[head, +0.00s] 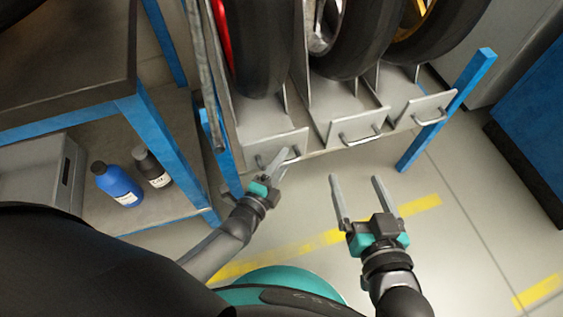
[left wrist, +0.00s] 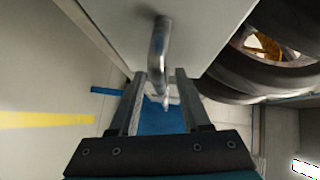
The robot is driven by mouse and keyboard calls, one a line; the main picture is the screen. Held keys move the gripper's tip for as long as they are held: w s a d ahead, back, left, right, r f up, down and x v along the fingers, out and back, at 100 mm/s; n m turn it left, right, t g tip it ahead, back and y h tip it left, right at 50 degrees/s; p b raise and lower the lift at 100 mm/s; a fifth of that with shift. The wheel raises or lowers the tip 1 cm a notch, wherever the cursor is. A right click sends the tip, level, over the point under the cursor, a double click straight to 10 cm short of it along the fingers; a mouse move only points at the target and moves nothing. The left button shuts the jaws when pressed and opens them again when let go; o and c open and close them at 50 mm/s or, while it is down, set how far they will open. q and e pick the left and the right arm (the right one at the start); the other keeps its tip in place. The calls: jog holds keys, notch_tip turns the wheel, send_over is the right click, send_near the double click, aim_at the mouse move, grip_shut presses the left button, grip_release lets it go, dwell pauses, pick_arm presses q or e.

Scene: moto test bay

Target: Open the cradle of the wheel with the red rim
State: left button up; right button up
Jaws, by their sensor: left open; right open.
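The wheel with the red rim (head: 222,32) stands at the left of the rack, its black tyre (head: 262,55) resting in a cradle. That cradle's grey front plate (head: 262,147) carries a metal bar handle (head: 291,157). My left gripper (head: 281,160) is open at this handle and hides part of it. In the left wrist view, the handle (left wrist: 159,48) reaches down from the plate (left wrist: 200,25) toward the gap between the open fingers (left wrist: 160,76). I cannot tell whether they touch it. My right gripper (head: 355,180) is open and empty over the floor.
Two more wheels stand to the right, above cradles with handles (head: 360,137) (head: 431,118). A blue rack post (head: 445,110) is at the right. A blue-framed bench (head: 135,105) with a blue bottle (head: 118,186) and a dark bottle (head: 152,168) is at the left. The floor in front is clear.

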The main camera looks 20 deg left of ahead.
pick_arm(q)
grip_shut()
dwell(0.3)
dwell(1.1)
